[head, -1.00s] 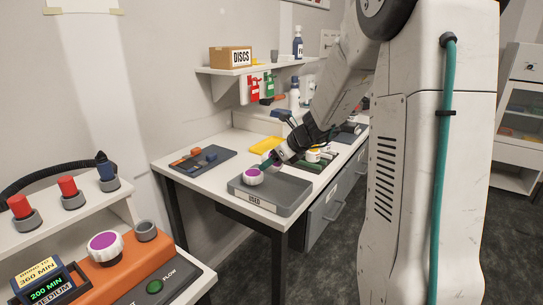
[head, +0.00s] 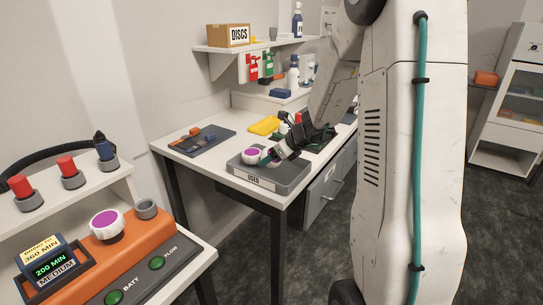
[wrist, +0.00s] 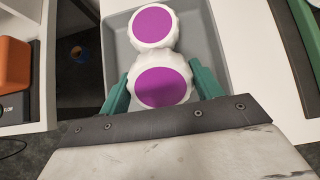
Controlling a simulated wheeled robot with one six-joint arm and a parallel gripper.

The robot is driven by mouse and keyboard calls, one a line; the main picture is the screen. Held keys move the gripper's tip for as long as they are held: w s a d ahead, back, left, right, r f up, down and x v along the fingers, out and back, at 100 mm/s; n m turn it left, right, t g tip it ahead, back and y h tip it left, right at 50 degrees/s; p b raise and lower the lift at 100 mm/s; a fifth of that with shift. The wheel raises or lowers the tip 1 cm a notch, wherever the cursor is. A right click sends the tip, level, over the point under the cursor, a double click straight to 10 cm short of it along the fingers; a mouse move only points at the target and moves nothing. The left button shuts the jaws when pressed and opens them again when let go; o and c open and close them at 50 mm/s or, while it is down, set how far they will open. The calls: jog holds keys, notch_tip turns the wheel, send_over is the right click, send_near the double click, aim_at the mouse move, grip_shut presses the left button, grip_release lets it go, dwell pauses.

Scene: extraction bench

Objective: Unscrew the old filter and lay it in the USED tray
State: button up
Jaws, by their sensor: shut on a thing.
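My gripper (head: 268,158) is over the grey USED tray (head: 262,184), pointing down to the left. In the wrist view its green fingers are shut on a white, ribbed filter with a purple top (wrist: 163,88). A second filter of the same look (wrist: 152,27) is in the tray, against or just beside the held one; it also shows in the head view (head: 251,155). I cannot tell if the held filter touches the tray floor. Another white filter with a purple top (head: 106,223) is on the orange unit (head: 130,250) at the front left.
A dark tray with tools (head: 202,139) lies left of the USED tray. A yellow item (head: 265,125) and several small objects stand behind my gripper. A shelf (head: 255,46) with a DISCS box (head: 228,35) is above. Red-topped knobs (head: 67,166) stand on the left ledge.

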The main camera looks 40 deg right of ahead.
jog(key=shift+f, duration=0.75)
dwell(0.3)
jog(key=o, duration=1.2)
jog(key=shift+c, duration=0.2)
jog(key=v, duration=0.7)
jog(key=shift+s+r, duration=0.25)
jog(key=shift+s, duration=0.05)
